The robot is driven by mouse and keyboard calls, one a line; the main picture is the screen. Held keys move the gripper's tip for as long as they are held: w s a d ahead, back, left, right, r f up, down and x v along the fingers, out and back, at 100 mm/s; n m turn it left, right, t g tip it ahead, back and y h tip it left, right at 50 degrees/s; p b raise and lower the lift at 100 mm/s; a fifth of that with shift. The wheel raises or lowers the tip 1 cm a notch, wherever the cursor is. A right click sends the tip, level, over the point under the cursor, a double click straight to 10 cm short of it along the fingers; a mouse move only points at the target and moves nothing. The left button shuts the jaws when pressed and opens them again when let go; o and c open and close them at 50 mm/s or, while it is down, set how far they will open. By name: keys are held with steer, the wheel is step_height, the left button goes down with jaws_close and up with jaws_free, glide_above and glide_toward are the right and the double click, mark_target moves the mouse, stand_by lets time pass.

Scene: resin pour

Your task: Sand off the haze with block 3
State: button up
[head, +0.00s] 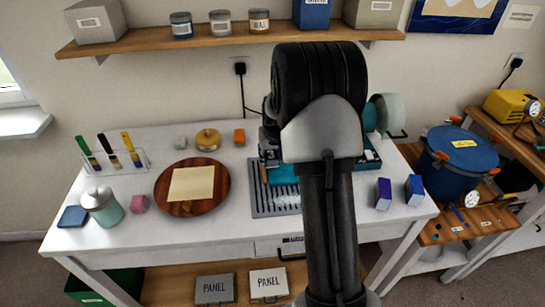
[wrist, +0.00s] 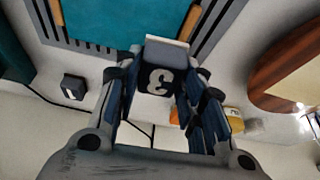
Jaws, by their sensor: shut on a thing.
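My gripper (head: 267,143) is shut on block 3 (wrist: 162,82), a dark block marked with a pale 3 and with a light grey strip at its far end. The 3 also shows small in the head view, beside my arm. The block is near the edge of a teal panel (wrist: 125,18) with wooden sides. In the head view the teal panel (head: 282,174) lies on a grey slatted rack (head: 262,207), partly behind my arm. I cannot tell whether the block touches the panel. A faint whitish patch (head: 287,200) shows near the panel's front; its exact surface is unclear.
A round wooden board (head: 163,196) with a beige sheet (head: 192,184) lies left of the rack. An orange block (head: 239,136) stands behind it. A small black block (wrist: 74,88) is near the panel. Purple and blue boxes (head: 383,193) (head: 414,190) stand right.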

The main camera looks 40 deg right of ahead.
steer(key=shift+r+p, duration=1.1)
steer(key=shift+r, duration=0.85)
